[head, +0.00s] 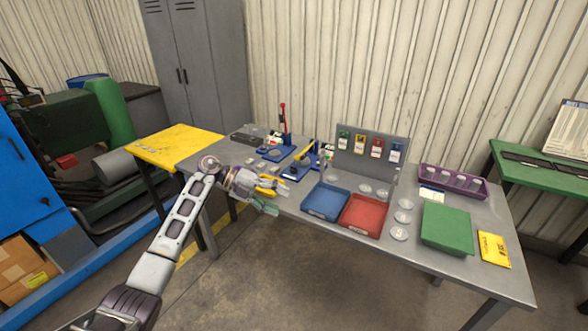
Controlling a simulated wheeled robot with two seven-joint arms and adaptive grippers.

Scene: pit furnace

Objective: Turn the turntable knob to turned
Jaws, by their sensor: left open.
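My left gripper (274,198) is open at the front edge of the grey workbench (431,261), left of the blue tray. Something yellow shows at its upper side, and I cannot tell whether it is part of the gripper or a thing behind it. I cannot make out a turntable knob for certain; the gripper and its wrist cover part of the bench there. Just behind the gripper stand a blue-based fixture with a yellow lever (305,152) and a blue-based press with a red handle (283,113). My right gripper is not in view.
A blue tray (325,201) and a red tray (362,215) lie right of the gripper. A grey panel with coloured tags (368,166) stands behind them. A green tray (447,228) and a purple rack (453,181) are further right. A yellow table (176,145) adjoins at left.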

